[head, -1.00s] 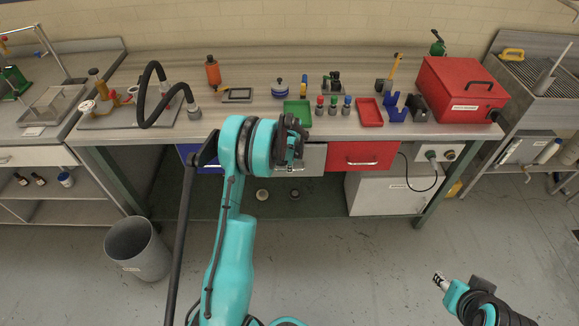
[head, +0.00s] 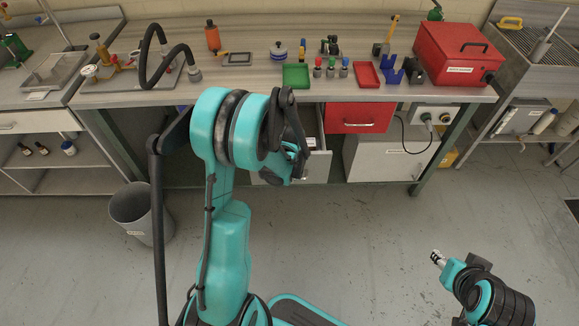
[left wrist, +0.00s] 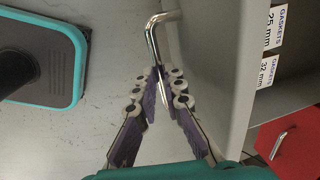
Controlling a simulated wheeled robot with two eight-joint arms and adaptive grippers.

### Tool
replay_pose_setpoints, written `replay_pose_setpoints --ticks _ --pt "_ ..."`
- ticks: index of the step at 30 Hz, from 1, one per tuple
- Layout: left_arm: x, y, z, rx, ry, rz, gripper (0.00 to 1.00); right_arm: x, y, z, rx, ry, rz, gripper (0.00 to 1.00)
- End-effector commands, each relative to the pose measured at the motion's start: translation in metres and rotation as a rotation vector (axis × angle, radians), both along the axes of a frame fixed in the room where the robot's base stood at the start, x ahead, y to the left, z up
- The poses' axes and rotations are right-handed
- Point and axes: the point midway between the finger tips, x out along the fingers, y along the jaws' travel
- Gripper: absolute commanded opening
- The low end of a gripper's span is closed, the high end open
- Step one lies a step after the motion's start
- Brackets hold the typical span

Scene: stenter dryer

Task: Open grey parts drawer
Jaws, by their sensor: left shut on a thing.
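The grey parts drawer (head: 319,167) stands pulled out from under the bench; my left arm covers part of it in the head view. In the left wrist view, its grey front (left wrist: 204,70) and metal bar handle (left wrist: 153,38) show. My left gripper (left wrist: 160,88) is shut on the handle, with the bar between its fingers. It also shows in the head view (head: 299,166). Labels reading gaskets 25 mm and 32 mm (left wrist: 270,50) show inside the drawer. My right gripper (head: 437,257) is away from the bench at lower right, too small to read.
The closed red drawer (head: 352,118) is right of the grey one. A white cabinet (head: 390,158) stands below it, with a cable hanging in front. A grey bin (head: 140,210) stands at left. The floor (head: 380,225) before the bench is clear.

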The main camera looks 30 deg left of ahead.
Motion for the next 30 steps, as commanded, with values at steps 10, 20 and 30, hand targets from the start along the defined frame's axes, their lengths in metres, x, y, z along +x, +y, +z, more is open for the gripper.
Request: replay_pose_setpoints --ticks 10,20,30 --pt "-0.011 -0.0067 0.0002 0.0 0.0 0.0 0.0 0.0 0.0 -0.0024 0.0 0.0 0.0 0.4" --pt "-0.0109 -0.0068 0.0002 0.0 0.0 0.0 0.12 0.0 0.0 -0.0023 0.0 0.0 0.0 0.4" --pt "-0.0107 -0.0066 0.0003 0.001 -0.001 0.0 0.31 0.0 0.0 -0.0024 0.0 0.0 0.0 0.4"
